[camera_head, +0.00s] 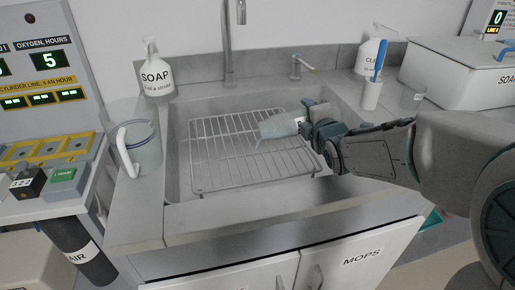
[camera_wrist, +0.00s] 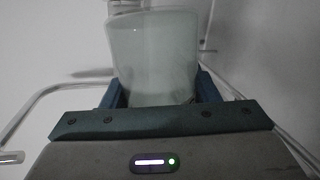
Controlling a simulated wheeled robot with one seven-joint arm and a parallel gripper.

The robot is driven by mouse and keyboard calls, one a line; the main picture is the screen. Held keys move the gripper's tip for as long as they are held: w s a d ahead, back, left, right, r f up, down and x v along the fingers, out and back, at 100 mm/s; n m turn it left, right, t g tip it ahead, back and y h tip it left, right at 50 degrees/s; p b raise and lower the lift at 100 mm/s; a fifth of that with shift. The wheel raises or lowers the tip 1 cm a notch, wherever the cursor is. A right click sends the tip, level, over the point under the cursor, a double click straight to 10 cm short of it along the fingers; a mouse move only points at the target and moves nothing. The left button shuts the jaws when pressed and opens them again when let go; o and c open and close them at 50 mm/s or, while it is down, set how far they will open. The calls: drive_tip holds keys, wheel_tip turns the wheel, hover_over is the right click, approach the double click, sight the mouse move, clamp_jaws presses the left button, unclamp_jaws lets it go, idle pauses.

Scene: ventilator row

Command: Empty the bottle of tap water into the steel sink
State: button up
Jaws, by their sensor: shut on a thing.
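A translucent, pale bottle (camera_head: 280,126) is tipped far over, close to lying flat, above the steel sink (camera_head: 178,178). Its far end points left and a little down. My gripper (camera_head: 313,118) is shut on the bottle at its right end. The bottle (camera_wrist: 152,55) also shows between the two blue fingers in the wrist view. I cannot make out any water in it or a stream leaving it.
A wire rack (camera_head: 225,150) spans the sink below the bottle. A tall tap (camera_head: 227,45) stands behind. A clear jug (camera_head: 140,140) and a soap bottle (camera_head: 156,75) stand at the left. A cup with a blue brush (camera_head: 371,95) and a white box (camera_head: 460,75) are at the right.

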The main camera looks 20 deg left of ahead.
drive_tip(key=shift+s+a+r+n+b, duration=0.1)
drive_tip(key=shift+r+n+b, duration=0.3)
drive_tip(key=shift+r+b, duration=0.05)
idle(0.4)
